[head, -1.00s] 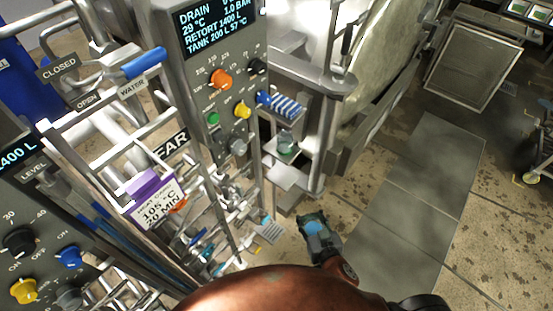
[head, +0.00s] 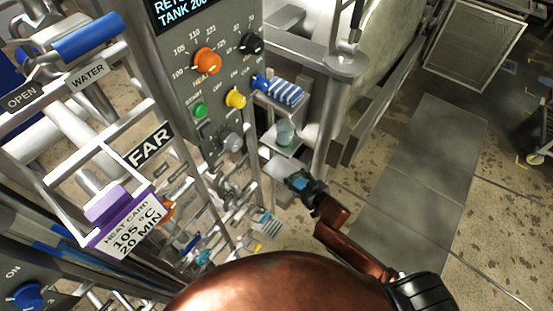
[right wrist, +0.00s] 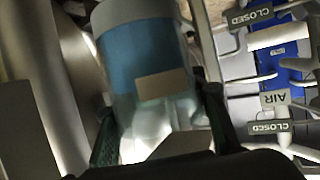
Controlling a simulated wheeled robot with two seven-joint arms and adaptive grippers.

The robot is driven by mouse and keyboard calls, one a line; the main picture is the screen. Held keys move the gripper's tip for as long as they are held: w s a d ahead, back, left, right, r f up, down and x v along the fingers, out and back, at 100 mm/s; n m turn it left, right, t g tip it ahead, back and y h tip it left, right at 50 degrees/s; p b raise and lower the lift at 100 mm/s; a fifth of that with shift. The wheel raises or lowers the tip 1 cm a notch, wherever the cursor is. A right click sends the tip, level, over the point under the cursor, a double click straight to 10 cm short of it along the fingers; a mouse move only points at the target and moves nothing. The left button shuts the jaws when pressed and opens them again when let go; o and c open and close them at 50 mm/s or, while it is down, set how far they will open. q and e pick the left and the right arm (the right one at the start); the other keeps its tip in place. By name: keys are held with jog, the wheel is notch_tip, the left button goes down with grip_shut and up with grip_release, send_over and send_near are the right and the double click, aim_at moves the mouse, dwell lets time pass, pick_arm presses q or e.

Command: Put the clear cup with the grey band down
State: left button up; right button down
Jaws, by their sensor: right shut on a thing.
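My right gripper (head: 302,184) is shut on a clear cup (right wrist: 145,60) with blue in it. In the right wrist view the cup has a pale grey band at its top end and a plain tan patch on its side. A finger shows on each side of it. In the head view the held cup (head: 298,180) is small and partly hidden by the gripper, beside the lower metal shelf (head: 280,171). Whether it touches the shelf cannot be told. My left gripper is not in view.
Another clear cup (head: 285,132) with a greenish lower part stands on the shelf above. A blue-striped cloth (head: 284,91) lies on the top shelf. The control panel (head: 205,95) and pipe rack are on the left. Open floor (head: 425,150) lies to the right.

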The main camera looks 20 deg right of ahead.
jog(key=w, duration=0.2)
jog(key=w+a, duration=0.1)
jog(key=w, duration=0.1)
jog(key=shift+w+a, duration=0.15)
jog(key=shift+w, duration=0.25)
jog(key=w, duration=0.2)
jog(key=w+a, duration=0.1)
jog(key=w, duration=0.1)
jog(key=shift+a+b, duration=0.1)
jog(key=shift+b, duration=0.25)
jog(key=shift+w+a, duration=0.1)
jog(key=shift+w, duration=0.45)
jog(key=x, duration=0.3)
jog(key=shift+w+a+b, duration=0.15)
jog(key=shift+w+b, duration=0.15)
jog(key=shift+b, duration=0.1)
jog(key=shift+f, duration=0.3)
jog(key=shift+s+r, duration=0.1)
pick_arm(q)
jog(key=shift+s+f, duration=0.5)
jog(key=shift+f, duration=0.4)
